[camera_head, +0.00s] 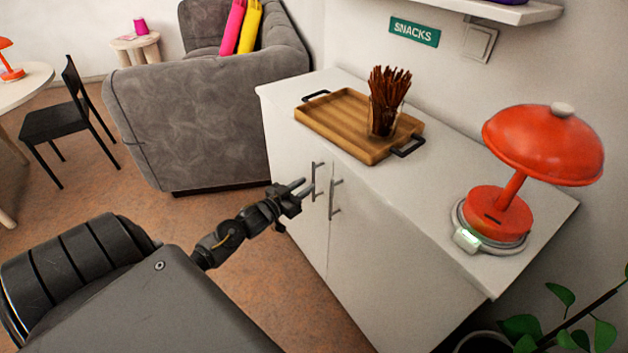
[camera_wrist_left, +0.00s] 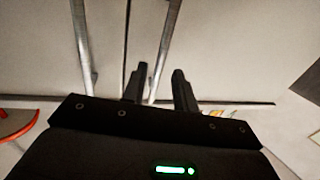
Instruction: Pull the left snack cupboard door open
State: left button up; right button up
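The white snack cupboard (camera_head: 380,260) has two doors with upright metal bar handles. The left door (camera_head: 287,165) looks shut, and its handle (camera_head: 314,180) is right by my left gripper (camera_head: 304,187). In the left wrist view the fingers of my left gripper (camera_wrist_left: 160,75) are apart, and the left door handle (camera_wrist_left: 168,45) appears in the gap between them. Whether they touch it I cannot tell. The right door's handle (camera_head: 333,198) also shows in the wrist view (camera_wrist_left: 82,45), outside the fingers. My right gripper is not in view.
On the cupboard top stand a wooden tray (camera_head: 335,118) with a glass of brown sticks (camera_head: 386,100) and a red lamp (camera_head: 510,190). A grey sofa (camera_head: 205,120) stands beside the cupboard's left end. A plant (camera_head: 565,335) is at the lower right. Floor before the left door is clear.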

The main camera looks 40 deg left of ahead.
aim_at(314, 196)
pick_arm(q)
jog(key=shift+w+d, duration=0.15)
jog(key=shift+w, duration=1)
jog(key=shift+w+d, duration=0.1)
jog(key=shift+w, duration=1.05)
grip_shut()
